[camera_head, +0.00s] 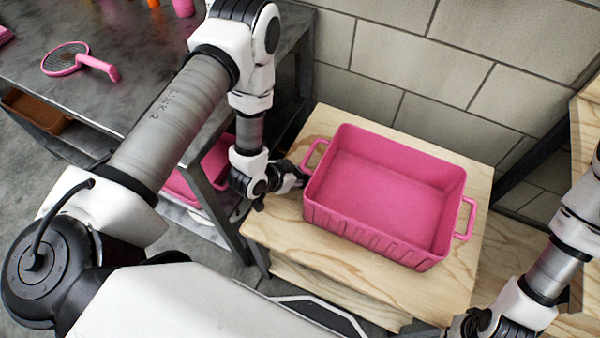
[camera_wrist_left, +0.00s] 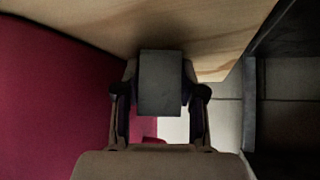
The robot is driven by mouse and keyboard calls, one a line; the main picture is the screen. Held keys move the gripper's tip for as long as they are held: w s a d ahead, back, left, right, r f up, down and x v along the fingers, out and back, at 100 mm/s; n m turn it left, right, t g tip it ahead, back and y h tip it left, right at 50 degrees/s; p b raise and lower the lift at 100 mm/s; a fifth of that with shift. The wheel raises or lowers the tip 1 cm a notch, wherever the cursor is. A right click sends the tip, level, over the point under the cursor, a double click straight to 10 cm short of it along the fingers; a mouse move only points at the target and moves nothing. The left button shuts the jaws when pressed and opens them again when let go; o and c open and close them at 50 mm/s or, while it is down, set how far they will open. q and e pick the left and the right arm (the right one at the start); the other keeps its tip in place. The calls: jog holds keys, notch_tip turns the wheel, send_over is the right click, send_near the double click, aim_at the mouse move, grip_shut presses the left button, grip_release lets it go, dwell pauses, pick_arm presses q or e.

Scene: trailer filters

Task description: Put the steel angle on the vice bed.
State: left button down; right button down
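I cannot make out the steel angle or the vice bed for certain in either view. My left gripper (camera_head: 296,178) is low at the left end of a pink tub, close by its left handle. In the left wrist view, a plain dark grey block (camera_wrist_left: 160,82) fills the space between the fingers of the left gripper. I cannot tell whether it is a held part or the fingertips together. My right gripper (camera_head: 478,324) shows only in part at the bottom right edge, and its fingers are not clear.
The pink tub (camera_head: 390,185) looks empty and stands on a wooden table (camera_head: 300,255). A grey metal bench (camera_head: 125,35) at the left carries a pink racket (camera_head: 66,60) and other small things. A pink bin (camera_head: 212,165) sits under the bench. A block wall closes the back.

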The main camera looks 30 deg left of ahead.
pick_arm(q)
jog(key=c, duration=1)
grip_release()
jog(key=shift+w+f, duration=0.1)
jog(key=shift+w, duration=0.05)
jog(key=shift+o, duration=0.2)
jog(key=shift+r, duration=0.2)
